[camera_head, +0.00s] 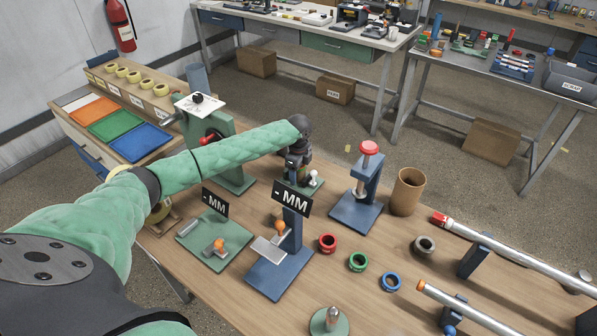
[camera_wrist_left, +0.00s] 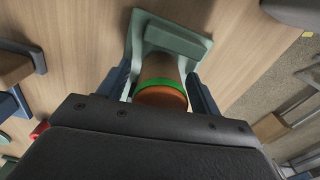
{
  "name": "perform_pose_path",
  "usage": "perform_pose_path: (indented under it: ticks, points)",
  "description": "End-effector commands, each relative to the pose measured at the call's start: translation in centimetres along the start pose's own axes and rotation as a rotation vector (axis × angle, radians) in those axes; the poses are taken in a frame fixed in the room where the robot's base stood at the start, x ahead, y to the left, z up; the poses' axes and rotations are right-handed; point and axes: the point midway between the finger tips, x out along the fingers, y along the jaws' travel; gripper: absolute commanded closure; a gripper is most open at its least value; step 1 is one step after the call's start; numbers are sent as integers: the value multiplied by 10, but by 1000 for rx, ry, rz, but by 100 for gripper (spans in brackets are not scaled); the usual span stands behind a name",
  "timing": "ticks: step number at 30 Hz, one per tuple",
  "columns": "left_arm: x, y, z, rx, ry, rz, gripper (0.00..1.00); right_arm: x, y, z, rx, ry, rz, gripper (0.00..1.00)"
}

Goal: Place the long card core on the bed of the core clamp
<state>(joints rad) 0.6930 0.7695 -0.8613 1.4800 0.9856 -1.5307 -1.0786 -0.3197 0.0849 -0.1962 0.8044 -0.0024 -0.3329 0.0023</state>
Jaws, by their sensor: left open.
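My left gripper (camera_head: 299,172) is over a small green-based fixture (camera_head: 311,190) in the middle of the bench. In the left wrist view the gripper (camera_wrist_left: 162,95) is open, with one dark blue finger on each side of a brown card core (camera_wrist_left: 160,69) with a green band and an orange-brown near end. The core lies against a pale green fixture (camera_wrist_left: 177,40), apparently the core clamp. Whether the fingers touch the core I cannot tell. In the head view the gripper and a "- MM" sign (camera_head: 292,198) hide most of this spot. My right gripper is not in view.
A wide brown card tube (camera_head: 408,192) stands to the right, beside a blue press with a red knob (camera_head: 369,148). Red, green and blue rings (camera_head: 358,262) lie in front. Long rollers (camera_head: 510,255) lie at the right. A green crank stand (camera_head: 233,172) is close on the left.

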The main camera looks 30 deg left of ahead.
Motion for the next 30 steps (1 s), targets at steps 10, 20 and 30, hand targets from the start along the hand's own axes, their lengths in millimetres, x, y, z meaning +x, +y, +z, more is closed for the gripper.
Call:
perform_pose_path:
  ticks: [10, 20, 30]
  points:
    - [-26, -1, 1, -1, -1, -3, 35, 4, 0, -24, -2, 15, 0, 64]
    - [-89, -1, 0, 0, 0, -2, 35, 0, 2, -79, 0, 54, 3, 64]
    - [-121, 0, 0, 0, 1, 0, 35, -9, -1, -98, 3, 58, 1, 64]
